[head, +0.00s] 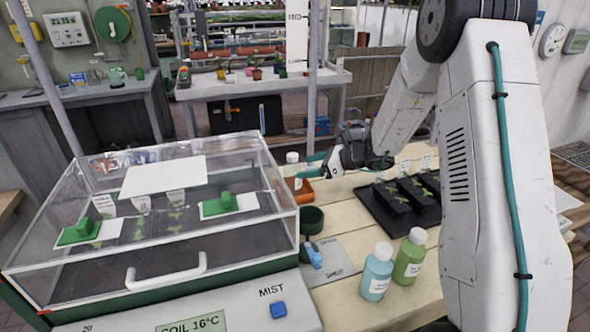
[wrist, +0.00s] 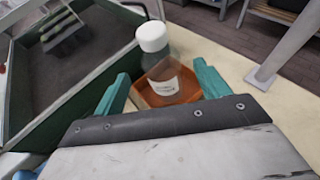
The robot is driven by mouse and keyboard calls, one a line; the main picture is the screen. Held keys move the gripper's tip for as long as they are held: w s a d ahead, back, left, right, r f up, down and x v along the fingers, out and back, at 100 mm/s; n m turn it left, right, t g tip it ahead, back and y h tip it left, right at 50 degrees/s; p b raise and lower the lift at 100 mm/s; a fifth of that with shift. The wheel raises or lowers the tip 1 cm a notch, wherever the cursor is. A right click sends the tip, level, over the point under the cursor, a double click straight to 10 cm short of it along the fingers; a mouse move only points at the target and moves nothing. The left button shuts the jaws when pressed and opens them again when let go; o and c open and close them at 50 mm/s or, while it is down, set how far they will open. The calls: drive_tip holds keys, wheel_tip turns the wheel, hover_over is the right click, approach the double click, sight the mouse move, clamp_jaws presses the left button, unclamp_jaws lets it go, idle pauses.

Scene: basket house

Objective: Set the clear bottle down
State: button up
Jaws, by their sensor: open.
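The clear bottle (wrist: 165,72) has a white cap and a white label. In the wrist view it is upright, and its base appears to be in a shallow orange tray (wrist: 196,84). In the head view the bottle (head: 292,168) is beside the glass case, just left of my fingertips, with the orange tray (head: 301,194) at its foot. My gripper (head: 311,167) is open. In the wrist view its two teal fingers (wrist: 161,80) are spread on either side of the bottle, with visible gaps. The contact under the bottle's base is hidden.
A clear-lidded case (head: 165,215) stands close on the left. A dark green pot (head: 311,219), a blue bottle (head: 377,272) and a green bottle (head: 410,256) stand nearer on the bench. A black seedling tray (head: 395,205) lies to the right.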

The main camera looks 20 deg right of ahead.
drive_tip(key=s+a+r+n+g+h, duration=0.1)
drive_tip(key=s+a+r+n+g, duration=0.3)
drive_tip(key=s+r+n, duration=0.55)
drive_tip(key=s+a+r+n+g+h, duration=0.1)
drive_tip(key=s+a+r+n+g, duration=0.4)
drive_tip(key=s, duration=0.8)
drive_tip(key=s+d+r+n+t+h, duration=0.1)
drive_tip(key=s+d+n+h, duration=0.2)
drive_tip(key=s, duration=0.7)
drive_tip(key=s+d+r+n+t+h, duration=0.1)
drive_tip(key=s+d+n+h, duration=0.2)
drive_tip(key=s+n+h, duration=0.3)
drive_tip(key=s+n, duration=0.1)
drive_tip(key=s, duration=0.3)
drive_tip(key=shift+s+d+r+n, duration=0.15)
drive_tip(key=shift+d+r+n, duration=0.15)
drive_tip(key=shift+d+n, duration=0.1)
